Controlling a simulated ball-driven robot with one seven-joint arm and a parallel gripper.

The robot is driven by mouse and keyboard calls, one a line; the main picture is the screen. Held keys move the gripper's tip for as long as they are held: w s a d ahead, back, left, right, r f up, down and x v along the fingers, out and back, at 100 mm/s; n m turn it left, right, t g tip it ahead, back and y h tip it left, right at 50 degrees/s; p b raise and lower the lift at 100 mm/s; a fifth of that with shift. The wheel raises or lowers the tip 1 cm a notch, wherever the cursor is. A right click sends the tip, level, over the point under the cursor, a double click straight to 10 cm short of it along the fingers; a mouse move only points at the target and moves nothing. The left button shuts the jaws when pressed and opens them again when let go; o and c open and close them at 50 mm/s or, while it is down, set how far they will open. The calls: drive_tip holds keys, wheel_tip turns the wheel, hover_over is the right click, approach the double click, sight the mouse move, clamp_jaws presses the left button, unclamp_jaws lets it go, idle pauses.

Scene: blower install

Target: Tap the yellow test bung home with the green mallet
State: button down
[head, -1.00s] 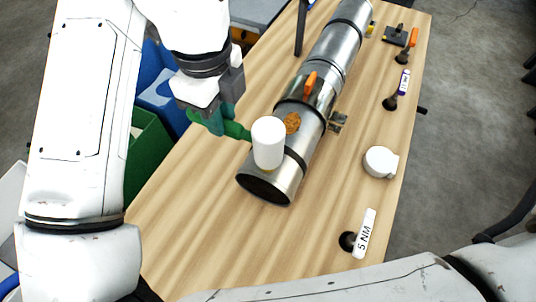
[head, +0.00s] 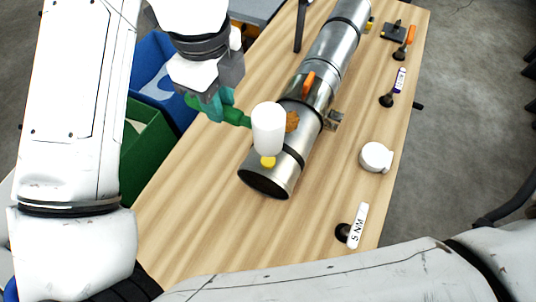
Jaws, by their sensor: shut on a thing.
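My gripper (head: 214,104) is shut on the green handle of the mallet (head: 268,129), which has a white cylindrical head. The mallet head is over the near part of a long metal duct (head: 322,72). The yellow test bung (head: 267,161) shows just below the mallet head, on the top of the duct near its open end. The head overlaps the bung in this view, so I cannot tell whether they touch. Part of the bung is hidden behind the head.
An orange-brown patch (head: 292,122) and an orange lever (head: 308,83) are on the duct. A white round part (head: 375,157) and a tool labelled 5 NM (head: 357,226) lie on the wooden table (head: 205,240). Green (head: 147,145) and blue bins (head: 155,75) stand left of it.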

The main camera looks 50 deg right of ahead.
drive_tip(key=shift+r+p, duration=2.15)
drive_tip(key=shift+r, duration=0.45)
drive_tip(key=shift+f, duration=0.1)
